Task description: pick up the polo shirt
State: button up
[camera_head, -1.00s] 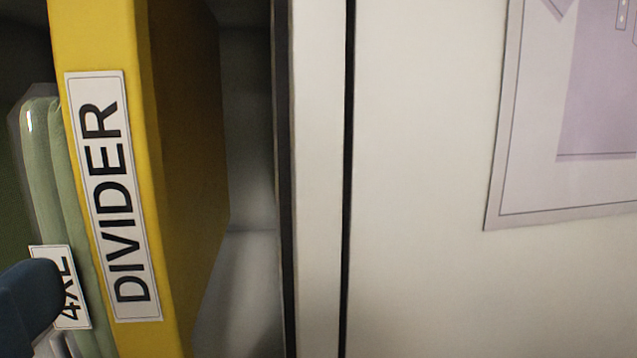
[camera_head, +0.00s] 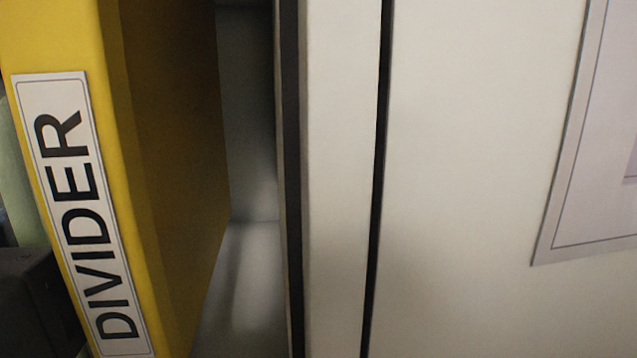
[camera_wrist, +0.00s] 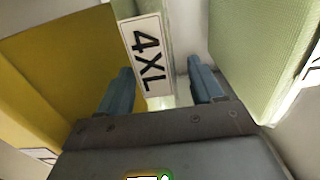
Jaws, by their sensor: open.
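A pale green folded garment in clear wrap, with a 4XL tag (camera_wrist: 145,54), stands on edge in the wrist view. It looks like the polo shirt, though its collar is not visible. In the head view only a thin strip of green (camera_head: 14,185) shows at the left edge; the divider hides the rest. My gripper (camera_wrist: 160,72) is open, its two blue fingers apart on either side of the tag. I cannot tell whether either finger touches the garment. Part of my dark gripper body (camera_head: 38,300) shows at the lower left of the head view.
A yellow divider (camera_head: 165,130) stands beside the garment and also fills the left of the wrist view (camera_wrist: 65,70). Another light green textured item (camera_wrist: 262,50) is close on the right there. A pale cabinet panel (camera_head: 470,150) with a poster (camera_head: 600,190) fills the right.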

jog(key=shift+c, duration=0.5)
jog(key=c, duration=1)
jog(key=shift+c, duration=0.3)
jog(key=shift+r, duration=0.1)
